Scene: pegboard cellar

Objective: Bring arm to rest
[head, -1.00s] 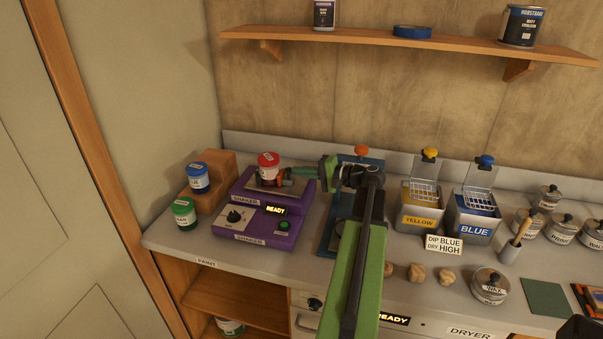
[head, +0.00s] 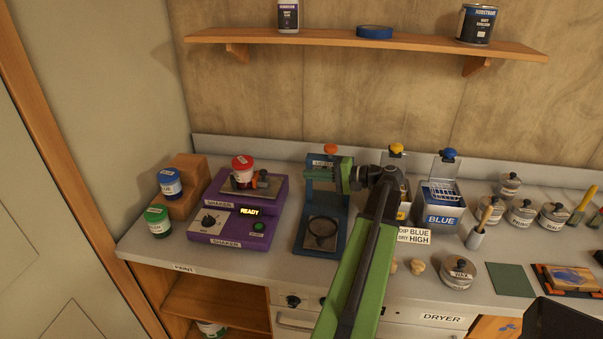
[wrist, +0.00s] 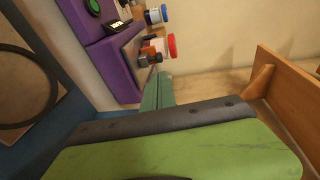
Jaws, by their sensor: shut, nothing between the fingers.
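My gripper (head: 308,174) is at the end of my green and black arm, raised over the counter and pointing left. It is shut and empty. In the head view it lies in front of the upper part of a blue stand. In the wrist view the green fingers (wrist: 160,82) are together, with the purple shaker (wrist: 110,62) beyond them. A red-lidded can (head: 243,168) stands on the purple shaker (head: 235,229), left of my gripper and apart from it.
A blue-lidded can (head: 170,182) and a green-lidded can (head: 158,220) stand left of the shaker. The blue stand (head: 316,245) is under my gripper. A BLUE dip tank (head: 440,215) and several jars are to the right. A shelf (head: 350,40) hangs above.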

